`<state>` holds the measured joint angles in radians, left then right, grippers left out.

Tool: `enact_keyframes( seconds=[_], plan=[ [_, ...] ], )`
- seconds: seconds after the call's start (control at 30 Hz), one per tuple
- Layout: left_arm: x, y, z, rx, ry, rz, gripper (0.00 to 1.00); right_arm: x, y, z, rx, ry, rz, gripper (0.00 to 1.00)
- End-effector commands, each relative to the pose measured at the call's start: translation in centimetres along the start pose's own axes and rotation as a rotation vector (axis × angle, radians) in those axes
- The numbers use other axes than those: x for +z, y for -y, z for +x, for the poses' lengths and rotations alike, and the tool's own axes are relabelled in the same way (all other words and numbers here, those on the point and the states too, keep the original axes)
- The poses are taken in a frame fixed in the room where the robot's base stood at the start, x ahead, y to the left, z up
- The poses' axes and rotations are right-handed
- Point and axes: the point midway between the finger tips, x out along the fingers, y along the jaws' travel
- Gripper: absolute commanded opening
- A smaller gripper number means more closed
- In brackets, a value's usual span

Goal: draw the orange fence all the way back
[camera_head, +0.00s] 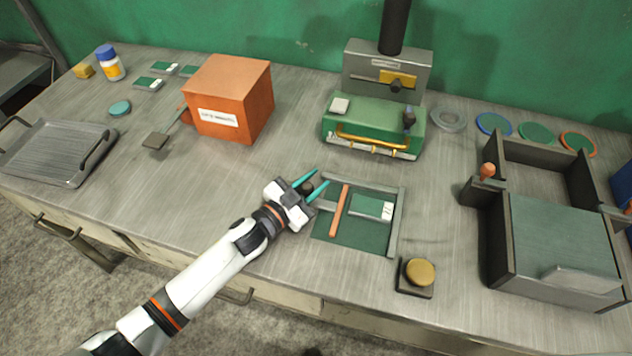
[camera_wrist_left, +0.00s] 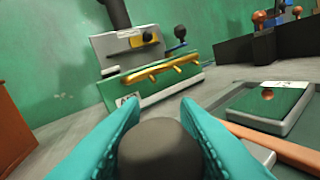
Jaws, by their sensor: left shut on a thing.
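The orange fence (camera_head: 340,210) is a thin bar standing across the green-floored tray (camera_head: 378,239) in the middle of the bench. It also shows at the lower right of the left wrist view (camera_wrist_left: 268,146). A green block with a white label (camera_head: 372,207) lies to the right of the fence. My left gripper (camera_head: 311,186) is at the tray's left side, with teal fingers shut on a dark round knob (camera_wrist_left: 160,148) to the left of the fence. Any link between knob and fence is hidden. My right gripper is out of view.
A green machine with a yellow handle (camera_head: 374,138) stands behind the tray. An orange box (camera_head: 232,97) stands at the back left. A yellow-topped button (camera_head: 420,272) is at the front right, and a dark-walled bin (camera_head: 498,235) is farther right.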

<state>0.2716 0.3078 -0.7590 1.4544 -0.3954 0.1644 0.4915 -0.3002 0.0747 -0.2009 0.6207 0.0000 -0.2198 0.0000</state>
Motion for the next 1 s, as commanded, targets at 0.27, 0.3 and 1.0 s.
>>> enact_keyframes(
  seconds=[0.27, 0.3, 1.0],
  plan=[
    [-1.5, -4.6, -2.4, 0.005, -0.006, 0.003, 0.0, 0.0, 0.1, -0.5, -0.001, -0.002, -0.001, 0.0],
    [-1.6, -4.8, -2.5, 0.005, -0.006, 0.003, 0.0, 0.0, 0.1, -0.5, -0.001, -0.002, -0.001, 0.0],
    [-1.6, -4.9, -2.6, 0.005, -0.004, 0.001, 0.49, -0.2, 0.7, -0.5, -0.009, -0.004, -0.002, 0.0]
  ],
)
